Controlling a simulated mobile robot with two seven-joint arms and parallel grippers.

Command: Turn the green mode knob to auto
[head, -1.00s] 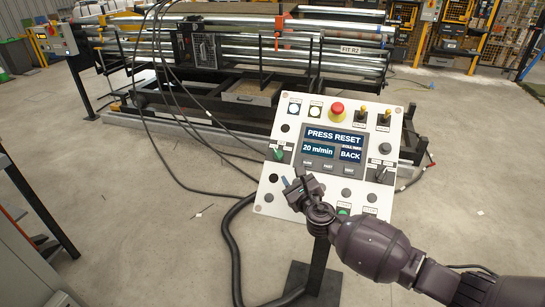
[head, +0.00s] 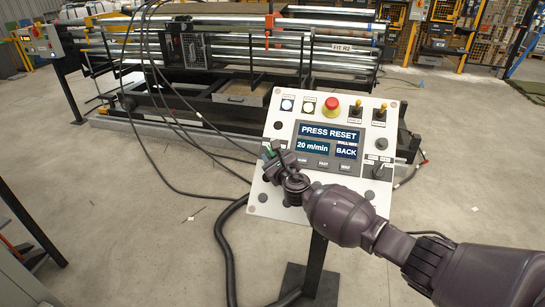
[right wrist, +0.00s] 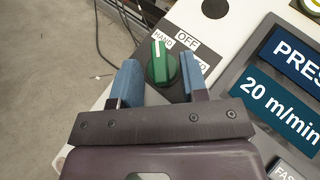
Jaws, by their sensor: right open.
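In the head view, my right gripper (head: 270,152) covers most of the knob. My left gripper is out of view.
The panel's screen (head: 331,139) reads PRESS RESET, 20 m/min and BACK. A red mushroom button (head: 331,104) and toggle switches (head: 356,106) are above it. A dark rotary switch (head: 379,171) is at the right. Cables hang behind the panel, before the large roller machine (head: 240,95).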

